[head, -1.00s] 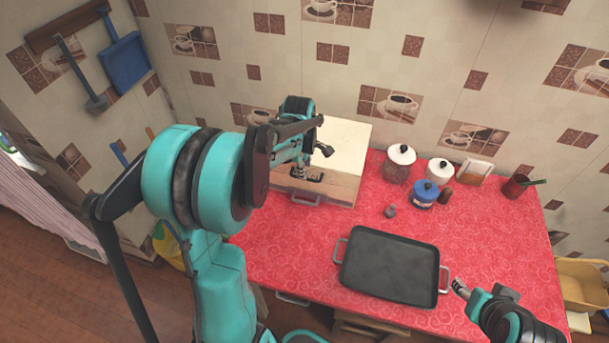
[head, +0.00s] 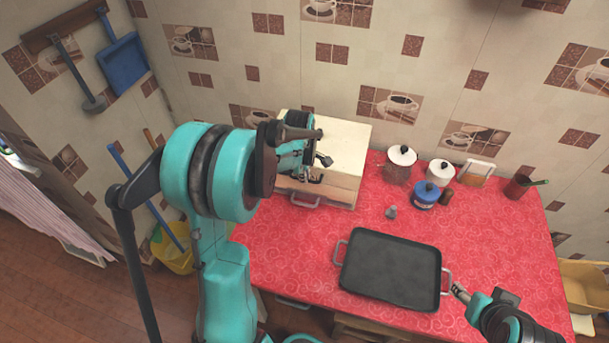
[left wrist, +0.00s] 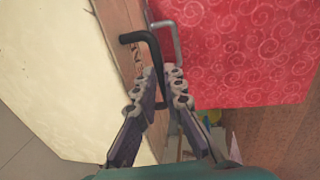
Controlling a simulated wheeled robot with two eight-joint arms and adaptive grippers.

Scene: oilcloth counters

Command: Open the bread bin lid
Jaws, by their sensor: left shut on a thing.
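The bread bin (head: 346,145) stands at the back left of the red counter, with a cream top and a wooden front. Its lid looks closed. A dark bar handle (left wrist: 130,38) is on the wooden front, and a grey handle (left wrist: 162,24) sits lower down. My left gripper (head: 302,172) is at the bin's front, partly hidden by its own arm. In the left wrist view its fingers (left wrist: 162,78) are shut on the dark handle. My right gripper (head: 458,290) is beside the tray's right handle; its jaw state is unclear.
A dark tray (head: 390,268) with side handles lies at the counter front. White-lidded jars (head: 401,160), a blue jar (head: 424,196) and a red cup (head: 517,187) stand along the back.

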